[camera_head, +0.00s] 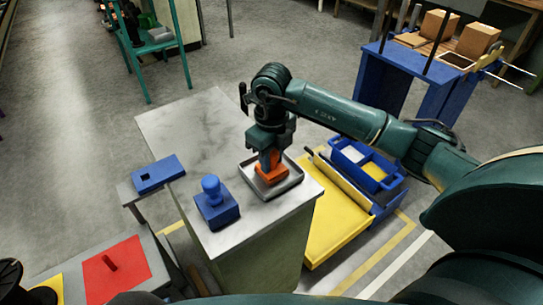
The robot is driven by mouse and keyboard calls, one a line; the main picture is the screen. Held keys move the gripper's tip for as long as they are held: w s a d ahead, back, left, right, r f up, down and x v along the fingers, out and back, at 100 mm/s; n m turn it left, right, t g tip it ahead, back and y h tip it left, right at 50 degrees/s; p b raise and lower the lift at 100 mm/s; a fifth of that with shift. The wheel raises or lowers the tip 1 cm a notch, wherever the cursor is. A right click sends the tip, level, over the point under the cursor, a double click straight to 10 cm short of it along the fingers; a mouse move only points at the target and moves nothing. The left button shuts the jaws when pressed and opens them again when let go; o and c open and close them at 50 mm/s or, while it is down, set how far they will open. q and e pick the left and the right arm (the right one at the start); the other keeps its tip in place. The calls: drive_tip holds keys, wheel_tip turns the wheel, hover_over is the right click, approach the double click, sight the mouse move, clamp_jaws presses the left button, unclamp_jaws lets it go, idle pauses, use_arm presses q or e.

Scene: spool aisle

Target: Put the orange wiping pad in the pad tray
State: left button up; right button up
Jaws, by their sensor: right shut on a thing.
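The orange wiping pad (271,177) is in my right gripper (270,162), which points straight down from above. The pad is over the pad tray (288,187), a shallow grey tray with a raised rim on the marble-topped counter. The pad shows within the tray's outline, low and close to its floor. I cannot tell whether it touches the floor. The gripper hides the pad's upper part and some of the tray's far side. My left gripper is not in view.
A blue block with a round knob (214,202) stands left of the tray on the counter (190,125). The counter's far part is clear.

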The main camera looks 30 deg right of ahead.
drive_tip(key=shift+f, duration=0.2)
drive_tip(key=o, duration=0.9)
drive_tip(key=shift+o, duration=0.2)
wheel_tip(320, 180, up, 12)
drive_tip(key=shift+r, duration=0.2)
